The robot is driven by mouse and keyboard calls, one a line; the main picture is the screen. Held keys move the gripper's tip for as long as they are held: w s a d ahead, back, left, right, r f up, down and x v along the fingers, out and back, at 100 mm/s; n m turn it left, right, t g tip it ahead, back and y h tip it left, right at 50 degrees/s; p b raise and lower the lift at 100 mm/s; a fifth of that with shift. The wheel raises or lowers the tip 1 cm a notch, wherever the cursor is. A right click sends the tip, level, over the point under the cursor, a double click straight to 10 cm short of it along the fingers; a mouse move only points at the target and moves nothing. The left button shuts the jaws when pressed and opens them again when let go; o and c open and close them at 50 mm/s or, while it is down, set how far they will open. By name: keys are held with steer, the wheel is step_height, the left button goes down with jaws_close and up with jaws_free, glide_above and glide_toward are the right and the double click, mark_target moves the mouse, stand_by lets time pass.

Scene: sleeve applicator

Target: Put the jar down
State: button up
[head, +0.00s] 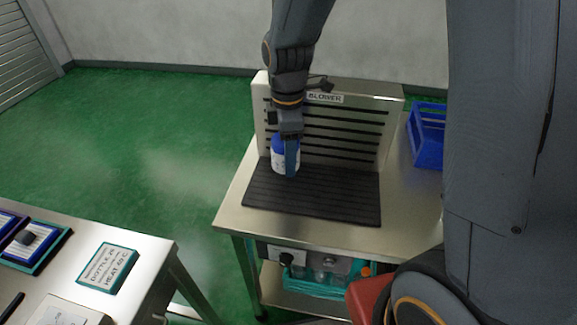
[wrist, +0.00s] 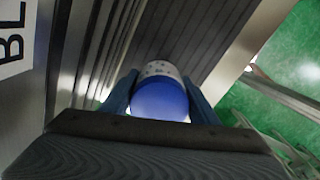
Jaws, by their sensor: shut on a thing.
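The jar (head: 284,160) has a white body and a blue lid, and it is at the left part of the black ribbed mat (head: 340,200) in front of the blower panel. My gripper (head: 287,150) comes down on it from above and is shut on it, one blue finger showing at its right side. In the wrist view the blue lid (wrist: 160,99) sits between the two blue fingers. The jar looks upright. I cannot tell whether its base touches the mat.
The blower panel (head: 360,125), slotted and labelled, stands right behind the jar. A blue crate (head: 428,136) is at the table's right. The steel table (head: 235,205) has bare room left of the mat. Another table (head: 150,262) with a sign is at lower left.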

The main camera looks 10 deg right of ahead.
mark_target(288, 179)
steer(key=shift+f+p, duration=0.4)
steer(key=shift+f, duration=2.1)
steer(key=shift+f, duration=0.15)
steer(key=o, duration=1.2)
